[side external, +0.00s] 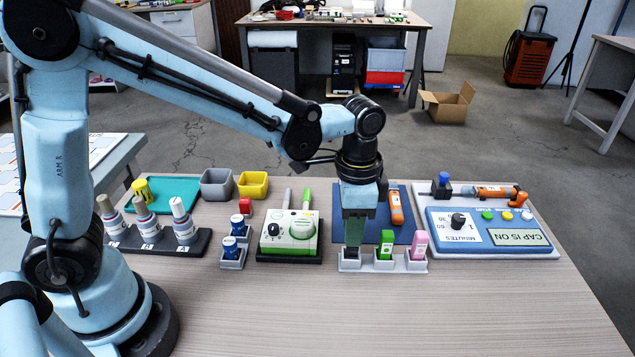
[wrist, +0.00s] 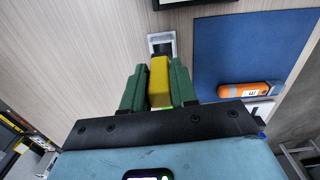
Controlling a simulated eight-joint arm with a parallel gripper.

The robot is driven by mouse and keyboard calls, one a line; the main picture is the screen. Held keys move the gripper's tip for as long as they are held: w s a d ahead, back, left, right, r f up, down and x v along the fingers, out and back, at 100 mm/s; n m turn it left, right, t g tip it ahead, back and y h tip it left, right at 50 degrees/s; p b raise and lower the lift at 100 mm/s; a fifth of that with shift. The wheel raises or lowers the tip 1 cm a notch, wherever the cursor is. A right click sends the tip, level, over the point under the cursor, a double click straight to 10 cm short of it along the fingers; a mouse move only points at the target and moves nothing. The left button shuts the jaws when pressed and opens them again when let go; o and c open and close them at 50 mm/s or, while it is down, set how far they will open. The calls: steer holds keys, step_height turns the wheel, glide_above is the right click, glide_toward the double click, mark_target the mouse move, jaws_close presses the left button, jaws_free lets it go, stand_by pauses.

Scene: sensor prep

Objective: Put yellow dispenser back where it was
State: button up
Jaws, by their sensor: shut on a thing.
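My gripper (side external: 354,246) points down over the left end of the white rack (side external: 350,265) in the side view. In the wrist view its two green fingers (wrist: 159,72) are shut on the yellow dispenser (wrist: 159,88), one on each side. A white-rimmed holder slot (wrist: 161,38) with a dark inside lies just beyond the dispenser's tip there. The dispenser is hidden behind the fingers in the side view. I cannot tell whether its lower end is inside the slot or just above it.
A green dispenser (side external: 386,245) and a pink dispenser (side external: 416,245) stand in the rack close to my gripper's right. A blue mat (side external: 398,230) with an orange tool (side external: 396,207) lies behind. A white-green device (side external: 290,232) stands left. The front table is clear.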

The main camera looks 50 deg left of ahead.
steer(key=shift+w+a+f, duration=0.1)
steer(key=shift+w+f, duration=0.05)
steer(key=shift+f, duration=2)
steer(key=shift+f, duration=0.1)
steer(key=o, duration=0.8)
steer(key=shift+o, duration=0.2)
